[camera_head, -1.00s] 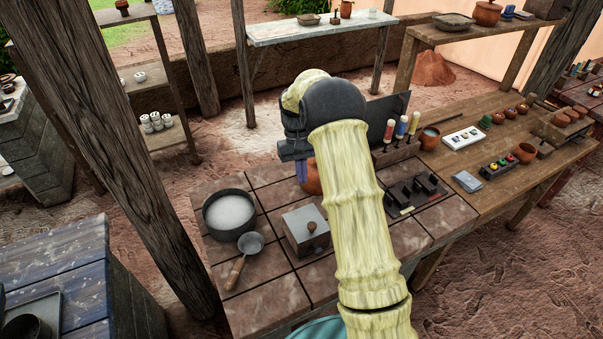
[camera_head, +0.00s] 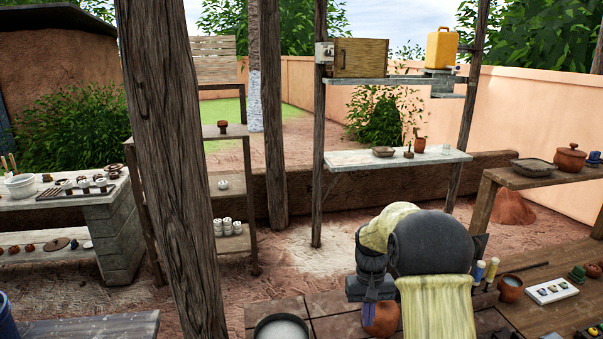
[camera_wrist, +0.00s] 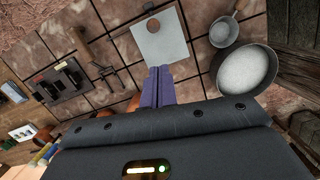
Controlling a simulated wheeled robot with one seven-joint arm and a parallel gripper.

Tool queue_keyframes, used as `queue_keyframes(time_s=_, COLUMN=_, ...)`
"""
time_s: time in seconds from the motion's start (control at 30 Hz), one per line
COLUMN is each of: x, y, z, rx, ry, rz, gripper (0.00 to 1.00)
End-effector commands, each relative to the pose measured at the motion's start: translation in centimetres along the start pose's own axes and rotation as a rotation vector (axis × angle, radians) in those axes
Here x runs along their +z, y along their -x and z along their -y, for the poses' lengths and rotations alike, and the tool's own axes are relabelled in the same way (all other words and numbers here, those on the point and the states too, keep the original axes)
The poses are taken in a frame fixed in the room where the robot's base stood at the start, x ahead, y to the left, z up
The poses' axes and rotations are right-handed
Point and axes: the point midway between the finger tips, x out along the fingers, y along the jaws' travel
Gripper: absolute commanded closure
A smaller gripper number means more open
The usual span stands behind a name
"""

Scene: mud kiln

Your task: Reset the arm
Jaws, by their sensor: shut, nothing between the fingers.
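My arm is folded up at the lower middle of the head view, with its dark elbow and pale bamboo-like link in front of the tiled worktop. My gripper (camera_wrist: 158,88) shows in the wrist view as two purple fingers pressed together, with nothing between them. It points down over the tiled worktop (camera_wrist: 190,68), apart from the things on it. In the head view only part of the gripper (camera_head: 370,312) shows, in front of a round clay pot (camera_head: 384,320).
A wooden post (camera_head: 170,150) rises left of the arm. A pale shelf table (camera_head: 395,160) stands behind.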

Motion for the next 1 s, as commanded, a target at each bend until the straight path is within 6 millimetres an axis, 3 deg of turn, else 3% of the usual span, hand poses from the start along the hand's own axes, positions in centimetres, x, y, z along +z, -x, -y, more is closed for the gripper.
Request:
queue_keyframes(time_s=0.3, x=8.0, y=1.2, z=1.3, rx=0.002, ry=-0.008, rz=-0.176, gripper=1.0)
queue_keyframes(time_s=0.7, x=18.9, y=-0.2, z=2.2, rx=-0.003, ry=-0.028, rz=-0.381, gripper=1.0)
queue_keyframes(time_s=0.8, x=20.3, y=-0.6, z=2.3, rx=-0.004, ry=-0.031, rz=-0.409, gripper=1.0)
queue_keyframes(time_s=1.0, x=20.7, y=-0.8, z=2.4, rx=-0.004, ry=-0.032, rz=-0.417, gripper=1.0)
